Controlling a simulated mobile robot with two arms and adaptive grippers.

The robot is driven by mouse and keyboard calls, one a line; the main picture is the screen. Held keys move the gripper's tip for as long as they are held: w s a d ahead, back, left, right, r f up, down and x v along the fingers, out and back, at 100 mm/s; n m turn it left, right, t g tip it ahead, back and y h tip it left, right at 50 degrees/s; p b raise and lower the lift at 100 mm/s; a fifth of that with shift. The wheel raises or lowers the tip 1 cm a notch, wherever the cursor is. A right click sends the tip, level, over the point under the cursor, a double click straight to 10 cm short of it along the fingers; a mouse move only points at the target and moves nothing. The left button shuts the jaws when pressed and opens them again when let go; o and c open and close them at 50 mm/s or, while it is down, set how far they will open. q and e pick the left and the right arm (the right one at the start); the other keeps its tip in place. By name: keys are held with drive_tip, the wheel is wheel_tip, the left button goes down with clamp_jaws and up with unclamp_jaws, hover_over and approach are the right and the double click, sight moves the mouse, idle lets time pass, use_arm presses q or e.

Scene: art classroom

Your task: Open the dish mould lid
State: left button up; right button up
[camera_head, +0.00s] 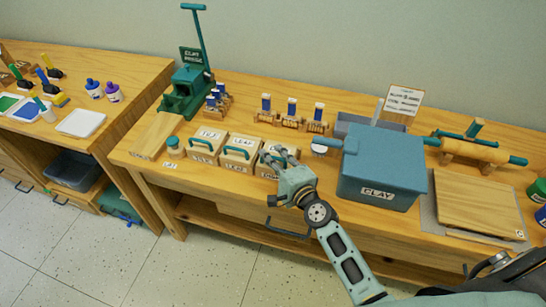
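Three small wooden mould boxes with teal handles stand in a row near the front of the workbench. The left box (205,147) has a label too small to read surely. The middle box (238,155) is labelled LEAF. The third box (266,171), at the right end, is partly hidden behind my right gripper; its label is mostly covered, so I cannot confirm it is the dish mould. The lids look closed. My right gripper (279,158) is over the third box, at its handle. Whether its fingers hold the handle is unclear. My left gripper is not in view.
A large blue CLAY bin (382,170) stands close to the right of my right gripper. Small blue-topped tools (291,113) stand behind the boxes. A green press (188,90) is at the back left; a wooden board (480,203) lies at the right.

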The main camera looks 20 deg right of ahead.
clamp_jaws()
drive_tip(key=shift+f, duration=0.1)
idle(0.3)
